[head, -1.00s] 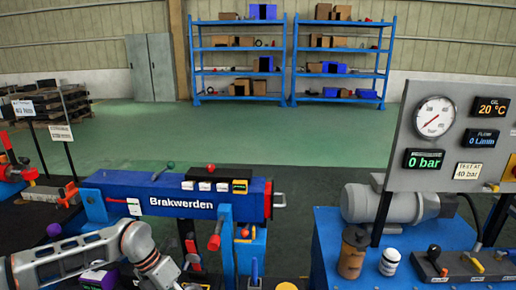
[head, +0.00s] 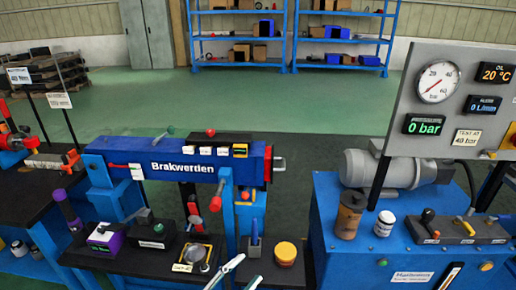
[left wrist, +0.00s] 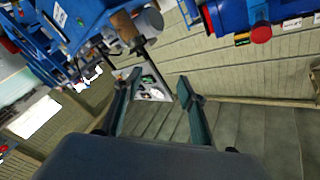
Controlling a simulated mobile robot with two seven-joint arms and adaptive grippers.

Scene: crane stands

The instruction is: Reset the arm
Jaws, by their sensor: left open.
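My left gripper (head: 250,267) shows only by its pale finger ends at the bottom edge of the head view, in front of the bench. In the left wrist view its two dark fingers (left wrist: 157,88) stand apart with nothing between them. The rest of the left arm is out of the head view. The blue "Brakwerden" cylinder (head: 180,180) lies across its stand behind the gripper, with a red-handled lever (head: 216,203) hanging below it. My right gripper is in neither view.
A black bench shelf carries a purple-fronted box (head: 103,238), a yellow-rimmed gauge (head: 194,257) and a yellow-topped button (head: 286,252). A blue test bench (head: 400,262) with a brown bottle (head: 348,216) and gauge panel (head: 470,80) stands right. Green floor behind is clear.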

